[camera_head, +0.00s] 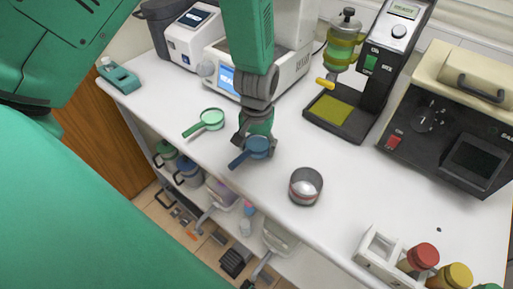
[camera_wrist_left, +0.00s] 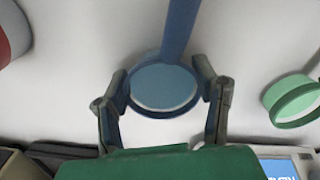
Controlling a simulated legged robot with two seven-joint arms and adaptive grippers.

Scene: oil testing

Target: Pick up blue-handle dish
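The blue-handle dish (camera_head: 257,147) lies on the white table near its front edge, with its handle pointing toward the lower left in the head view. My left gripper (camera_head: 255,135) is right above it. In the left wrist view the round dish (camera_wrist_left: 164,88) sits between the two spread fingers of my left gripper (camera_wrist_left: 164,90), and its handle points away at the top. The fingers are open, one on each side of the dish; I cannot tell whether they touch it. My right gripper is not in view.
A green-handle dish (camera_head: 212,118) lies to the left. A metal cup (camera_head: 305,186) with a red band stands to the right. A rack (camera_head: 384,252) and capped bottles (camera_head: 423,256) stand at the lower right. Machines, including a black one (camera_head: 447,140), line the back.

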